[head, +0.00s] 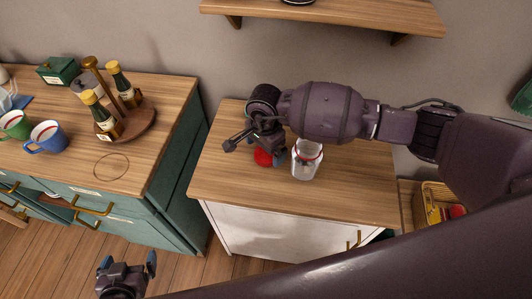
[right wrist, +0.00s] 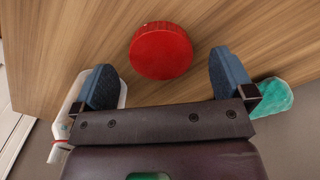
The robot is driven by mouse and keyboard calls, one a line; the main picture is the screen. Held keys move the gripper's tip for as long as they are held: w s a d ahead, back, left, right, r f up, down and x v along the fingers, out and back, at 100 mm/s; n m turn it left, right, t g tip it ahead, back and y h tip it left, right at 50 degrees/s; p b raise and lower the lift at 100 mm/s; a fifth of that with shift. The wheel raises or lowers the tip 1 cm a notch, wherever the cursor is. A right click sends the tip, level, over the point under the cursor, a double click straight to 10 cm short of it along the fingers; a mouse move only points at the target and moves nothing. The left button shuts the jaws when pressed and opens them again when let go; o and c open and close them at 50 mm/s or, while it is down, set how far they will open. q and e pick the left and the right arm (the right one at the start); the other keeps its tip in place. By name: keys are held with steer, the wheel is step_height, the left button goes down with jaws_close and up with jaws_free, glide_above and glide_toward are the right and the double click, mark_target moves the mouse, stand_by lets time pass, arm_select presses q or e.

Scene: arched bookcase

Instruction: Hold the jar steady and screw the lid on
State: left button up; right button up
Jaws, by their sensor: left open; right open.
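The red lid (head: 264,158) lies flat on the wooden top of the white cabinet. The clear glass jar (head: 306,164) stands upright just right of it, with a red ring near its mouth. My right gripper (head: 262,148) is over the lid, open and empty. In the right wrist view, the lid (right wrist: 161,50) sits ahead of the gap between the open fingers (right wrist: 165,82), apart from both. The jar (right wrist: 122,94) shows partly there, behind the left finger. My left gripper (head: 128,266) is open and empty, low over the floor, far from the jar.
A teal cabinet (head: 180,165) stands left, across a gap, carrying mugs (head: 46,137) and a round bottle stand (head: 135,122). A teal object (right wrist: 272,97), not identifiable, shows beside the right finger. A basket (head: 438,203) is at right. The cabinet top (head: 255,198) is clear in front.

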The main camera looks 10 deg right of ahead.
mark_target(266, 156)
steer(key=shift+f, duration=1.25)
steer(key=c, duration=1)
